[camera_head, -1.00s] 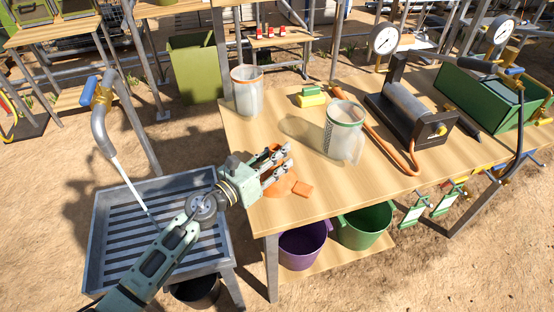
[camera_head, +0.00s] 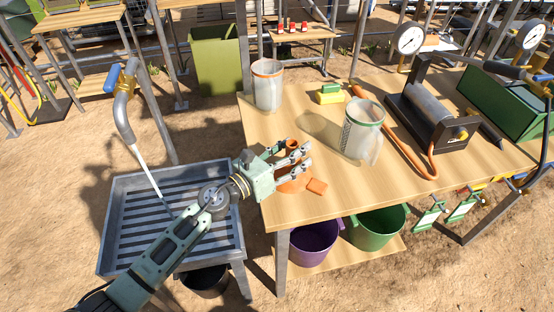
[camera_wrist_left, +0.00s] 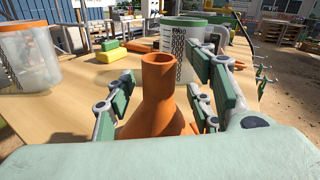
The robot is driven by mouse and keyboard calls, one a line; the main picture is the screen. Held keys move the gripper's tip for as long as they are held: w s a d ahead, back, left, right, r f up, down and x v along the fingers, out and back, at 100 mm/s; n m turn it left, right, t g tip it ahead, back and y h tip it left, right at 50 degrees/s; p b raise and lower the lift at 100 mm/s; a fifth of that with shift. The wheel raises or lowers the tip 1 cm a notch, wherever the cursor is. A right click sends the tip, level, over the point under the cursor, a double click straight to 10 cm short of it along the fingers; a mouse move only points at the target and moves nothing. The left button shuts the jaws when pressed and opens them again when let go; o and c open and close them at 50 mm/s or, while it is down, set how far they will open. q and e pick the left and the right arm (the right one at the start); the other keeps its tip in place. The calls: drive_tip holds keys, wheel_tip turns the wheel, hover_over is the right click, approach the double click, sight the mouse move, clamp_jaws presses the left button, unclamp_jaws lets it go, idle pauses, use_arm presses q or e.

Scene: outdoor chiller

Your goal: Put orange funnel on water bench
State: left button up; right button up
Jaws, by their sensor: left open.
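The orange funnel (camera_head: 293,182) stands spout up on the wooden table, near its left front corner. My left gripper (camera_head: 300,160) is open with its fingers around the funnel, partly hiding it. In the left wrist view the funnel (camera_wrist_left: 158,95) shows its upright spout between the fingers of my left gripper (camera_wrist_left: 160,102); a gap shows on both sides of the spout. The water bench, a grey metal slatted tray (camera_head: 118,187) under a running tap (camera_head: 125,95), stands left of the table. My right gripper is not in view.
A clear pitcher with an orange rim (camera_head: 267,88) and one with a green rim (camera_head: 361,135) stand on the table. A yellow and green block (camera_head: 330,95) lies between them. An orange hose (camera_head: 395,138) and a roller device (camera_head: 432,108) are to the right. Buckets stand below.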

use_arm(q)
drive_tip(key=b+v, duration=0.1)
drive_tip(key=v, duration=0.4)
drive_tip(key=b+v, duration=0.1)
drive_tip(key=v, duration=0.4)
drive_tip(key=shift+a+f, duration=0.15)
drive_tip(key=shift+f, duration=0.1)
drive_tip(key=shift+s+a+r, duration=0.15)
drive_tip(key=shift+s+a, duration=0.3)
drive_tip(key=shift+s, duration=0.1)
